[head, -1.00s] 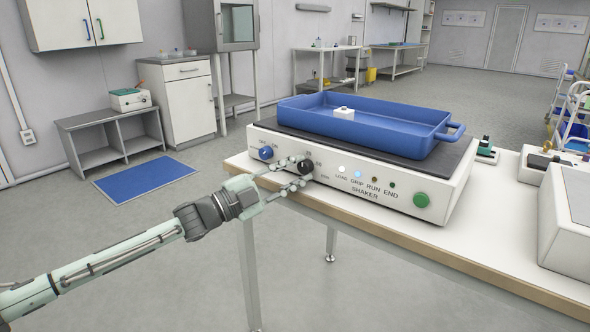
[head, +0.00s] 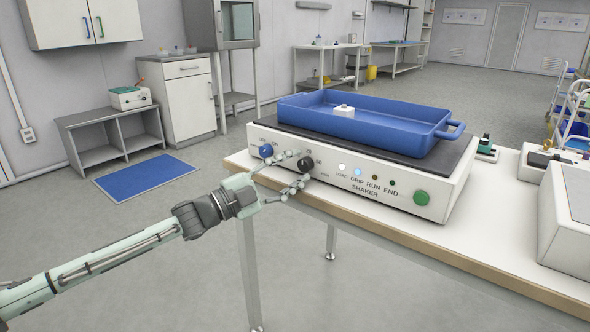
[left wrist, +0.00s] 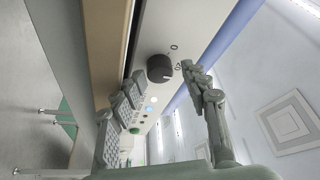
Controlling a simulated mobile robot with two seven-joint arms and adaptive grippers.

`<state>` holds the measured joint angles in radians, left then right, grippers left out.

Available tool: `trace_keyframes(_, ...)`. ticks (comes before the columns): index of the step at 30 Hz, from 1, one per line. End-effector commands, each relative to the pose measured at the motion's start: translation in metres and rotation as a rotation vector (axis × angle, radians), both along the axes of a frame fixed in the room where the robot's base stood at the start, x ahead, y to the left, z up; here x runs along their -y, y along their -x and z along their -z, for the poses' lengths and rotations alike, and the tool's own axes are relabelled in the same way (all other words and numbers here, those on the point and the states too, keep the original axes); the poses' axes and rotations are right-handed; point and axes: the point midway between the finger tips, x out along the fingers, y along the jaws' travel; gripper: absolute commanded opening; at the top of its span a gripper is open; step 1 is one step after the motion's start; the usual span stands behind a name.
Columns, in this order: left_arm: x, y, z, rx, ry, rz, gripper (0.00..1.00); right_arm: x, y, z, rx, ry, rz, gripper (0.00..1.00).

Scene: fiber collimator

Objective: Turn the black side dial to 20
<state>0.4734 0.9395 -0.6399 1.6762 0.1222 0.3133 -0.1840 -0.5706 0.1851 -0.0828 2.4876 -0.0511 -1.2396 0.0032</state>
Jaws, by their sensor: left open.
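The black dial (head: 305,163) is a round knob on the front of the white shaker box (head: 405,200). Small printed marks lie around it, too small to read surely. In the left wrist view the dial (left wrist: 159,69) shows just beyond the fingertips, with a light line on its face. My left gripper (head: 296,168) is open and empty in front of the dial, its fingers pointing at it, one finger to each side. The fingers look clear of the dial, but the exact gap is hard to tell. My right gripper is not in view.
A blue knob (head: 265,151) is left of the dial; indicator lights and a green button (head: 421,198) are to the right. A blue tray (head: 370,130) sits on the shaker. The table's front edge (head: 400,252) runs below. Another white device (head: 570,220) stands at right.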

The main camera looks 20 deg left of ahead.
Motion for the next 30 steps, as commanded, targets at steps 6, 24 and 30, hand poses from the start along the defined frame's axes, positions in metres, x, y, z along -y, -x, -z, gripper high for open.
trace_keyframes(6,-0.02,0.023,0.009,-0.006,-0.004,-0.003,0.48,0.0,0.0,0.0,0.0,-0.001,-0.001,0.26)
trace_keyframes(24,-0.048,0.057,0.013,0.002,-0.001,0.0,0.48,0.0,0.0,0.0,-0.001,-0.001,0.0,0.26)
trace_keyframes(30,-0.048,0.057,0.013,0.002,-0.001,-0.001,0.48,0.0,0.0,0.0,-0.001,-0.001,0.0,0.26)
